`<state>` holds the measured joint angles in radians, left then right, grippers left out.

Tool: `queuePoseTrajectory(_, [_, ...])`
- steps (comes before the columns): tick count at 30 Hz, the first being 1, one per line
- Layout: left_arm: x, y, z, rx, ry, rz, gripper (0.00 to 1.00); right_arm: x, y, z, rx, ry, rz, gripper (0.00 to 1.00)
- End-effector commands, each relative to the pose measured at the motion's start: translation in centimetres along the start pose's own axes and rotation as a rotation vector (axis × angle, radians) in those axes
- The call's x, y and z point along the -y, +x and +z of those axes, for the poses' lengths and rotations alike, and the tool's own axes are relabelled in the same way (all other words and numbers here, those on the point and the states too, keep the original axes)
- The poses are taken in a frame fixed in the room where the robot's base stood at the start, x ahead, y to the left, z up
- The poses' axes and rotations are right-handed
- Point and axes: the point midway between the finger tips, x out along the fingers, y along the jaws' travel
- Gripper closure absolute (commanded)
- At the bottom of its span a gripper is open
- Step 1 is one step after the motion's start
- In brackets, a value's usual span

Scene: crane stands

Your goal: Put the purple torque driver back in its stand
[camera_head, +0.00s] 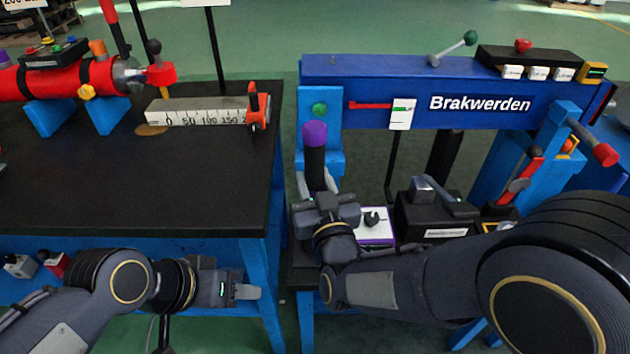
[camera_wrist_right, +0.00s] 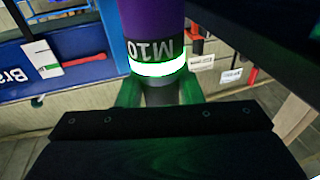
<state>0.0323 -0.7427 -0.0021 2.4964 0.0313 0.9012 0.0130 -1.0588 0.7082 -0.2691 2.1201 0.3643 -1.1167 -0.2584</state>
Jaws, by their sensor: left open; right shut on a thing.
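The purple torque driver (camera_head: 315,137) stands upright in the head view, purple cap on top and a dark shaft below. My right gripper (camera_head: 317,187) is shut on its shaft. In the right wrist view the driver (camera_wrist_right: 152,25) shows a purple body, a dark band reading M10 and a bright white ring, with the fingers (camera_wrist_right: 158,92) on either side below the ring. The driver's lower end is hidden behind my right gripper and arm, and I cannot tell which part is its stand. My left gripper (camera_head: 250,292) is open and empty in front of the black table.
A blue beam marked Brakwerden (camera_head: 480,104) runs just behind the driver. A white box with a purple edge (camera_head: 375,225) and a black case (camera_head: 432,215) stand to its right. The black table (camera_head: 130,185) at left carries a red cylinder (camera_head: 60,80) and a ruler block (camera_head: 200,111).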

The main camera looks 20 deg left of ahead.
Motion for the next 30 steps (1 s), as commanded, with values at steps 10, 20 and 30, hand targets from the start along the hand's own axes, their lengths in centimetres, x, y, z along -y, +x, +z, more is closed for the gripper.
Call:
queuePoseTrajectory(10, [0.5,1.1,0.6,0.0,0.0,0.0,0.55,0.0,-0.1,1.0,-0.008,0.002,0.0,1.0])
queuePoseTrajectory(20, [1.0,2.1,1.1,0.0,0.0,0.0,0.55,0.0,-0.1,2.1,-0.008,0.002,0.0,1.0])
queuePoseTrajectory(30, [1.4,3.1,1.6,0.0,0.0,0.0,0.55,0.0,-0.2,3.2,-0.008,0.002,0.0,1.0])
